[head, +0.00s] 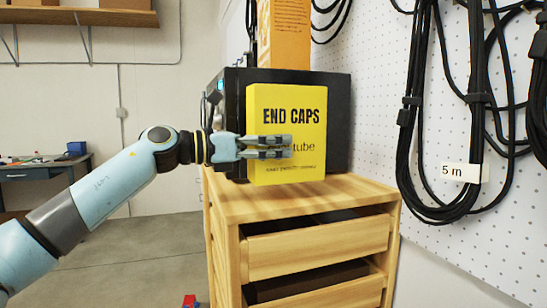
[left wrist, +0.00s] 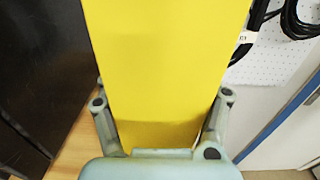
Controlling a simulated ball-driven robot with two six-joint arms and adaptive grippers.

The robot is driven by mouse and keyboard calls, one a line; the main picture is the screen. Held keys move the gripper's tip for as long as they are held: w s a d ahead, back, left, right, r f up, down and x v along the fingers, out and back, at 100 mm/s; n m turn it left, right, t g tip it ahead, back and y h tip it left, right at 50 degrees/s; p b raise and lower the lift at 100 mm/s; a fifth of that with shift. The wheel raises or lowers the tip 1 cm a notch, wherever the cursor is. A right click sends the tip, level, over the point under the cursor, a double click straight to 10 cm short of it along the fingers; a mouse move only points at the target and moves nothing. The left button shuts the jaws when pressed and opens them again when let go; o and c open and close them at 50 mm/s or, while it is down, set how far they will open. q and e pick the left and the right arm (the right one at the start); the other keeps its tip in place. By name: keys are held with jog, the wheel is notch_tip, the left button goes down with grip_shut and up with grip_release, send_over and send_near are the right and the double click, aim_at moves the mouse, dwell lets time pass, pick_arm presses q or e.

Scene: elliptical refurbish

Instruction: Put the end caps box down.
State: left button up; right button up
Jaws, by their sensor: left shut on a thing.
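The yellow end caps box (head: 286,110) stands upright at the front of the wooden cabinet top (head: 300,197), its printed face toward me. My left gripper (head: 290,147) reaches in from the left, with its fingers across the lower half of the printed face. In the left wrist view the yellow box (left wrist: 165,70) fills the middle, between the two fingers of my left gripper (left wrist: 160,115), which is shut on it. The box's bottom edge is close to the cabinet top; I cannot tell whether it touches. My right gripper is not in view.
A black machine (head: 338,120) stands right behind the box, with an orange box (head: 285,35) on top. Two cabinet drawers (head: 318,247) are partly open below. Black cables (head: 425,110) hang on the pegboard at right. The cabinet top's front right is bare.

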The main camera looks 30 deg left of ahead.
aim_at(272, 164)
pick_arm(q)
notch_tip(272, 164, down, 4)
jog(key=shift+r, duration=0.1)
jog(key=shift+f, duration=0.25)
jog(key=o, duration=1.7)
jog(key=shift+o, duration=0.2)
jog(key=shift+s+a+r, duration=0.1)
